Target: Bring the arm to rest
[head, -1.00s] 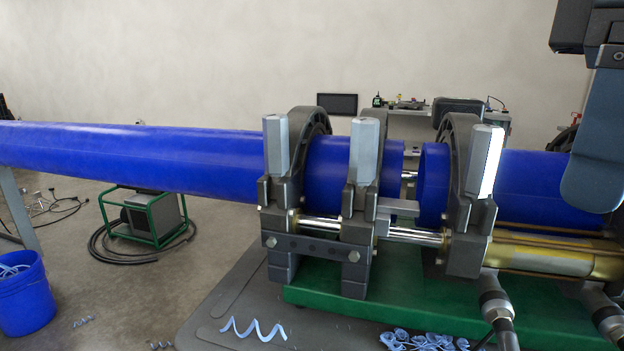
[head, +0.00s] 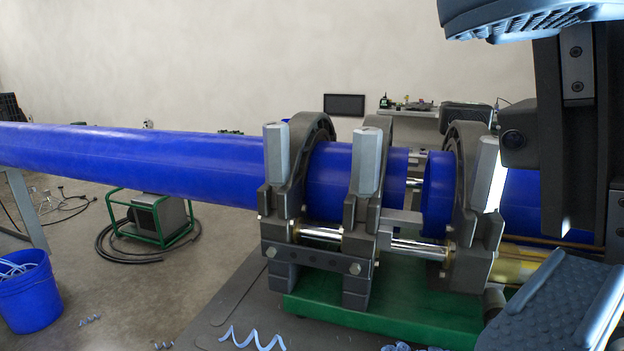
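My gripper (head: 520,165) fills the right side of the head view, close to the camera. One textured finger pad shows at the top edge and the other at the lower right. The pads are wide apart, and nothing shows held between them. The dark gripper body stands upright between them and hides much of the right-hand blue pipe (head: 522,205). Part of each finger is cut off by the picture edge.
The fusion cart's clamps (head: 362,190) hold a long blue pipe (head: 130,160) and the right-hand pipe, with a narrow gap between their ends. A blue bucket (head: 30,300) and a green-framed unit (head: 155,218) stand on the floor at left. Blue shavings (head: 250,338) lie in front.

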